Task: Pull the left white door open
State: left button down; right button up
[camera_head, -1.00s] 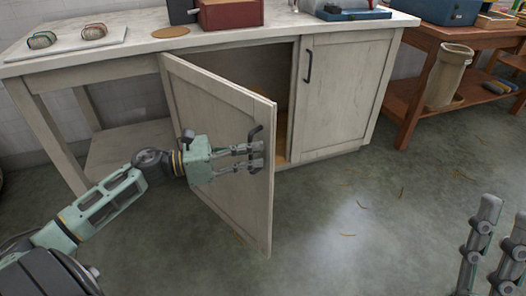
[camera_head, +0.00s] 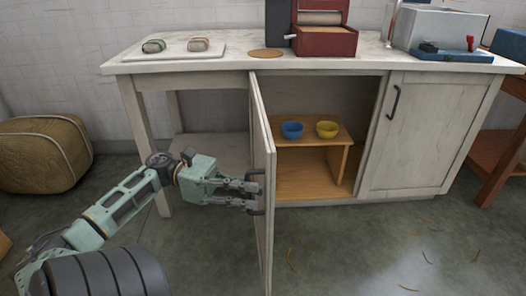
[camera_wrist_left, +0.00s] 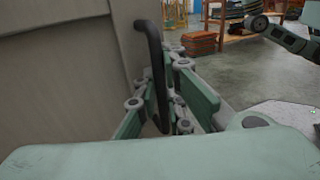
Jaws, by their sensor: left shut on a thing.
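The left white door (camera_head: 261,130) stands wide open and is seen nearly edge-on in the head view, sticking out from the cabinet towards me. My left gripper (camera_head: 250,193) is shut on the door's black handle (camera_wrist_left: 154,60). In the left wrist view the handle passes upright between the fingers, and the door's face (camera_wrist_left: 65,70) fills the left side. My right gripper is not in the head view; part of my other arm shows at the top right of the wrist view.
Inside the cabinet a wooden shelf (camera_head: 312,174) bears a blue bowl (camera_head: 292,130) and a yellow bowl (camera_head: 327,129). The right door (camera_head: 423,140) is closed. A woven pouf (camera_head: 42,153) stands at the left.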

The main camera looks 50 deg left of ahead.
pick_arm(q)
jog(key=shift+a+r, duration=0.1)
jog(key=shift+a, duration=0.05)
jog(key=c, duration=1.8)
grip_release()
jog(key=shift+c, duration=0.2)
jog(key=v, duration=1.2)
